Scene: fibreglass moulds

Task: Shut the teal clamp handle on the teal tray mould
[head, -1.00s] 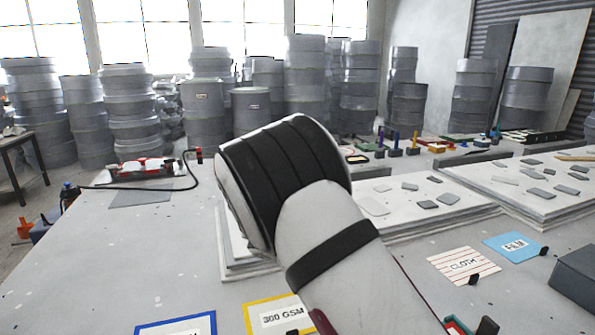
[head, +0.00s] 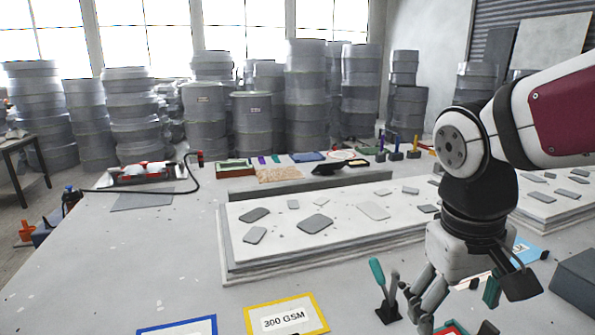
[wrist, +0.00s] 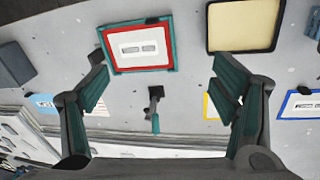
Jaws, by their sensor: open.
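The teal clamp handle (head: 377,271) stands up from its dark base (head: 388,312) in the head view, tipped slightly left. In the wrist view the handle (wrist: 155,122) lies in line between my fingers, pointing away from a teal-rimmed tray with a red inner border (wrist: 140,68), which seems to be the teal tray mould. Only a corner of it shows at the head view's bottom edge (head: 452,328). My gripper (head: 458,304) is open and empty, pointing down, just right of the handle. Its teal-padded fingers are spread wide in the wrist view (wrist: 164,92).
A yellow-bordered card (head: 287,319) and a blue-bordered card lie left of the clamp. A white slab stack (head: 290,260) with grey pieces stands behind. A dark grey block (head: 577,280) is at right. A dark-rimmed cream panel (wrist: 246,25) lies beside the mould.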

